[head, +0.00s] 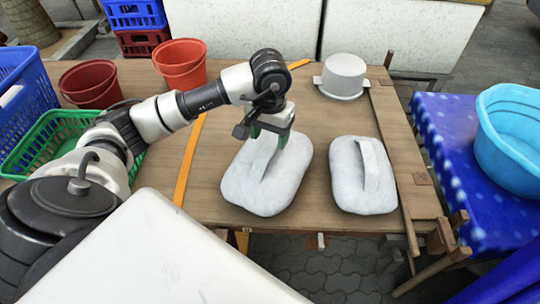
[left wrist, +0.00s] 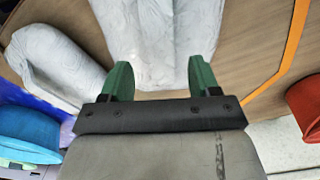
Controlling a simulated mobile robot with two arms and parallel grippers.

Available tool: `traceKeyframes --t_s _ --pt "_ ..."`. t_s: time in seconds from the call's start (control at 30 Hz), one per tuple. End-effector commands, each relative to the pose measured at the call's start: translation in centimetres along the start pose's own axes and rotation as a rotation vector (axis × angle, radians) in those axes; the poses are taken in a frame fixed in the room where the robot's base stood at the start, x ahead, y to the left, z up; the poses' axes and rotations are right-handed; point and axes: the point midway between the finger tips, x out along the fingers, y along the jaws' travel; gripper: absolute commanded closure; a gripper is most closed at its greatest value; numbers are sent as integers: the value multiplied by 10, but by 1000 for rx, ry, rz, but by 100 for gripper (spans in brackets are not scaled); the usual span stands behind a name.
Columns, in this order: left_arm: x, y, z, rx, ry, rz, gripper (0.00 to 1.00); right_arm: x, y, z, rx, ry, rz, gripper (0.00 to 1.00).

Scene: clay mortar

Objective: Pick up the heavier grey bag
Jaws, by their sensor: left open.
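Two pale grey bags with top handles lie on the wooden table. The left bag (head: 240,195) looks somewhat larger than the right bag (head: 365,190); weight cannot be seen. My left gripper (head: 270,137) is over the left bag, at the top of its handle (head: 264,158). In the left wrist view, its green fingers (left wrist: 162,78) are open, with the pale handle (left wrist: 152,45) between them. Whether either finger touches it cannot be told. The right bag (left wrist: 55,62) shows at left in that view, apart from the fingers. My right gripper is not in view.
A grey lidded pot (head: 343,76) stands at the table's (head: 318,125) back. Red (head: 90,85) and orange (head: 181,65) buckets and a green basket (head: 45,140) are at left. A blue tub (head: 510,140) stands on the blue-covered table at right.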

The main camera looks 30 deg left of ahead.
Motion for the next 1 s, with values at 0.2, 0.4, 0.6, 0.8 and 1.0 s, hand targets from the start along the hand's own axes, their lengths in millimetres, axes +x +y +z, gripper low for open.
traceKeyframes --t_s 0.2,0.4,0.6,0.8,1.0 --pt "29 0 -3 -2 -6 2 38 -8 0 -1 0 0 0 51" --pt "50 -1 -3 -1 -2 2 38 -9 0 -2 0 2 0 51" --pt "52 -1 -4 -1 0 2 38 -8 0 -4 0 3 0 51" --pt "51 -1 -4 -1 0 2 63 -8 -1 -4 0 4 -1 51" --pt "51 -1 -4 -1 0 2 93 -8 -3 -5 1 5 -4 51"
